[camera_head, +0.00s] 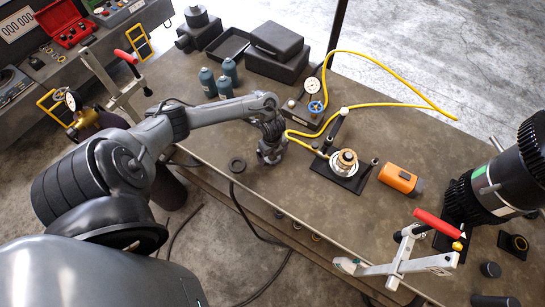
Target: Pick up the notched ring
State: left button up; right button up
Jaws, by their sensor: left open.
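My right gripper is not in view.
Blue-grey bottles (228,70) stand behind.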

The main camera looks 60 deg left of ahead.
pick_arm(q)
jog(key=shift+f, duration=0.4)
jog(key=c, duration=1.3)
jog(key=shift+r, duration=0.2)
jog(key=shift+c, duration=0.2)
